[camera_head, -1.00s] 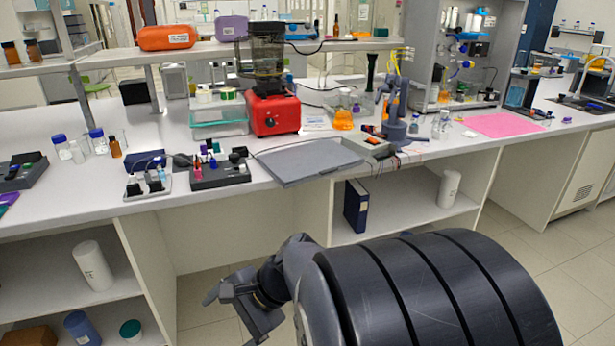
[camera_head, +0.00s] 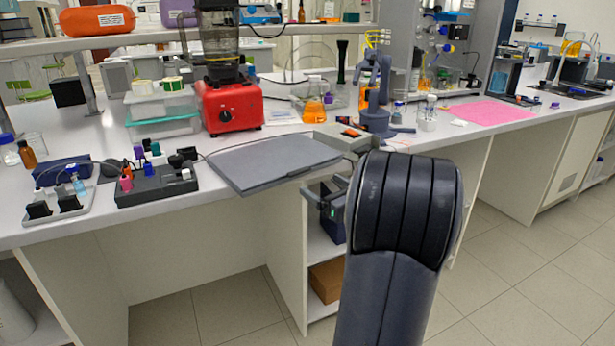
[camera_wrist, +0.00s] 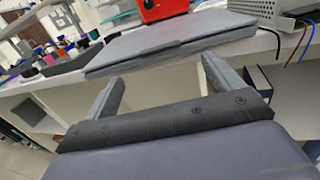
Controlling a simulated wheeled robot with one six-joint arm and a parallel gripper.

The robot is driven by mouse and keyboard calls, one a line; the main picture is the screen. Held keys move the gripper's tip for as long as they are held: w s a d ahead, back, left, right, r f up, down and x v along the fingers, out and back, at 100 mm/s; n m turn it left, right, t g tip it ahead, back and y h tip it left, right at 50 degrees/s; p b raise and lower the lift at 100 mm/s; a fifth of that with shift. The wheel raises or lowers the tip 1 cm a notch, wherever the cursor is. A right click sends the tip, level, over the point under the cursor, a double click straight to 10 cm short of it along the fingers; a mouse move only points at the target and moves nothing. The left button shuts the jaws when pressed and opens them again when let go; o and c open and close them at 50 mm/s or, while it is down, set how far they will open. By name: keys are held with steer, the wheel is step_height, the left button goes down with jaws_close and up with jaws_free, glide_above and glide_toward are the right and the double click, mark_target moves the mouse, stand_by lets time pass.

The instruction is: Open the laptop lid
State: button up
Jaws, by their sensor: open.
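The laptop (camera_head: 275,161) is a flat grey slab with its lid shut. It lies near the front edge of the white bench, and its front edge reaches the bench edge. My gripper (camera_head: 325,199) is in front of the bench, below and right of the laptop's front, partly hidden behind my arm. In the wrist view my gripper (camera_wrist: 160,85) has its two fingers spread wide with nothing between them. The laptop (camera_wrist: 165,42) lies beyond the fingertips there, apart from them.
A red-based device (camera_head: 229,105) stands behind the laptop. A grey box with wires (camera_head: 343,137) sits right of it. A black rack of small bottles (camera_head: 155,184) is at its left. An open shelf with a brown box (camera_head: 327,280) is under the bench.

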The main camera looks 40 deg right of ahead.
mark_target(301, 172)
steer(key=w, duration=0.8)
steer(key=shift+d, duration=0.1)
steer(key=c, duration=1.4)
